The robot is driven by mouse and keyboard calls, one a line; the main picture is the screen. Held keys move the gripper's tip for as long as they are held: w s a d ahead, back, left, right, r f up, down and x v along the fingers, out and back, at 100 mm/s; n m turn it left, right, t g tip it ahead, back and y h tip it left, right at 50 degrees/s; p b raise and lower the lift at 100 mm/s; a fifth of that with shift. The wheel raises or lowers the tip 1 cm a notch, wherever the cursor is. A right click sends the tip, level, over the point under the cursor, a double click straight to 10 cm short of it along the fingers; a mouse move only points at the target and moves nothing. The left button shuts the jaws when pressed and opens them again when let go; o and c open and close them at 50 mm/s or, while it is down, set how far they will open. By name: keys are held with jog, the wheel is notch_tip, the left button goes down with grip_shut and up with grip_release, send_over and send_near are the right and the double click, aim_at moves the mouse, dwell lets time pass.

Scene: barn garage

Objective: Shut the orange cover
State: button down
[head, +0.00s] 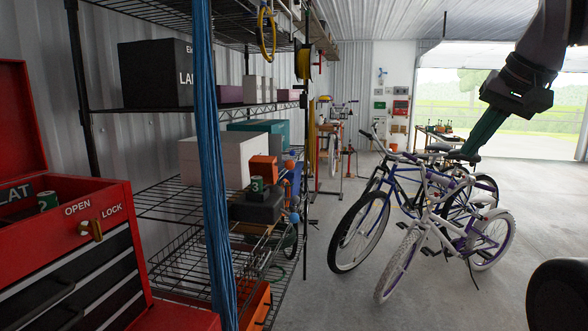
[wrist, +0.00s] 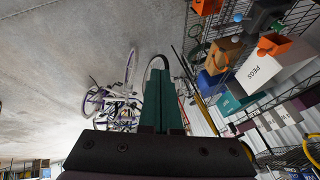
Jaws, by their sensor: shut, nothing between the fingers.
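An orange block-shaped piece (head: 263,168) sits on the middle wire shelf, beside a white box. An orange piece also shows in the wrist view (wrist: 273,44), near the white box marked PEGS. A larger orange object (head: 257,306) stands low under the shelf and is partly hidden by blue cables. I cannot tell which of these is the cover, or whether it is open. My gripper (head: 470,152) is raised at the upper right in the head view, well away from the shelf. Its green fingers (wrist: 160,100) are together and empty in the wrist view.
A wire shelf rack (head: 170,198) stands at left behind hanging blue cables (head: 210,160). A red tool chest (head: 75,255) is at the near left. Bicycles (head: 440,215) stand below my gripper. The concrete floor (head: 540,215) is clear at right.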

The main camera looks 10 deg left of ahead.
jog(key=w+a+f+n+g+y, duration=0.1)
jog(key=w+a+f+g+y, duration=0.3)
jog(key=w+a, duration=0.45)
jog(key=w+a+f+n+g+y, duration=0.25)
jog(key=w+a+f+y, duration=0.3)
jog(key=w, duration=0.65)
jog(key=w+a+f+n+g+y, duration=0.1)
jog(key=w+a+f+g+y, duration=0.3)
jog(key=w+a+y, duration=0.45)
jog(key=s+a+r+h, duration=0.1)
jog(key=s+a+h, duration=0.1)
jog(key=a, duration=0.8)
jog(key=shift+s+a+r, duration=0.2)
jog(key=shift+s+a, duration=0.15)
jog(key=shift+s, duration=0.55)
